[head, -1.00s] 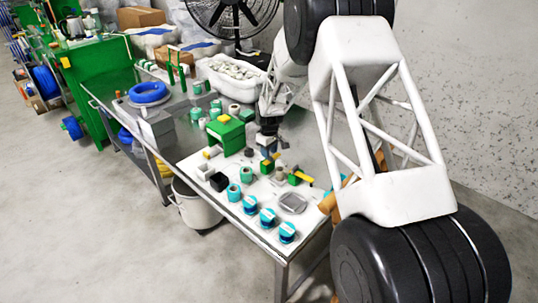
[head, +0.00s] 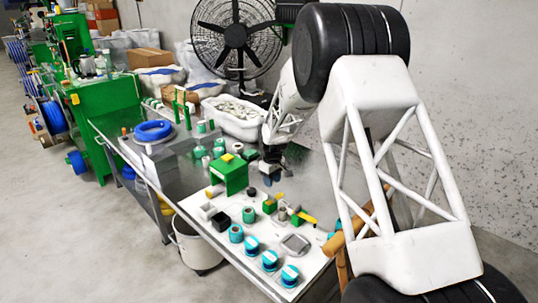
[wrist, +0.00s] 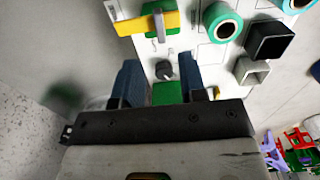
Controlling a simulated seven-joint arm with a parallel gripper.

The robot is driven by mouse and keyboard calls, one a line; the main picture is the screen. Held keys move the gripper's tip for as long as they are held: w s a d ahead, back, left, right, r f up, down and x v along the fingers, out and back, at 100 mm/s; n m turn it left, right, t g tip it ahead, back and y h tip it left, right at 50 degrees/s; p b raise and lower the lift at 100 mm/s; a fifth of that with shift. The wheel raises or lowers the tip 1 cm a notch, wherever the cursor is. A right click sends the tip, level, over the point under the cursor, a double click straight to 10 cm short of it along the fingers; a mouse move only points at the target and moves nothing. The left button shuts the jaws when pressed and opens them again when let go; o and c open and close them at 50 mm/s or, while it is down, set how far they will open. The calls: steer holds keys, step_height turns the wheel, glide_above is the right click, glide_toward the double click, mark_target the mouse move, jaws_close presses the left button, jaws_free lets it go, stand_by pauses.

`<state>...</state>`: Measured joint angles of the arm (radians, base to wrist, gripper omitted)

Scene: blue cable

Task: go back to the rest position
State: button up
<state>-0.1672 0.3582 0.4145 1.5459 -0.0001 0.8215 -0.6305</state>
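My gripper (head: 271,173) hangs above the white board on the table, near its back edge, in the head view. In the wrist view its two blue fingers (wrist: 158,78) are spread apart and nothing is held between them. A green part (wrist: 168,92) and a dark round knob (wrist: 164,70) show in the gap, on the board below the fingers. A yellow-handled part (wrist: 146,23) lies beyond the fingertips; its yellow handle also shows in the head view (head: 305,216). The blue cable coil (head: 153,130) lies on the grey box at the left of the table.
A green block (head: 232,174) stands on the board left of my gripper. Teal-and-white spools (head: 270,260) line the front edge. A white bin (head: 238,118) stands behind. A large fan (head: 236,35) is at the back wall. Space above the board is clear.

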steer(key=s+d+r+m+t, duration=0.15)
steer(key=s+d+r, duration=0.35)
steer(key=s+r, duration=0.7)
steer(key=s+d+r+m, duration=0.3)
steer(key=s+d+r, duration=0.2)
steer(key=s+r, duration=0.7)
steer(key=s+d+r+m, duration=0.1)
steer(key=s+d+m, duration=0.1)
steer(key=s, duration=1.4)
steer(key=s+d+m+t, duration=0.1)
steer(key=s+d+m, duration=0.2)
steer(key=s, duration=1.4)
steer(key=shift+s+r, duration=0.15)
steer(key=shift+r, duration=0.2)
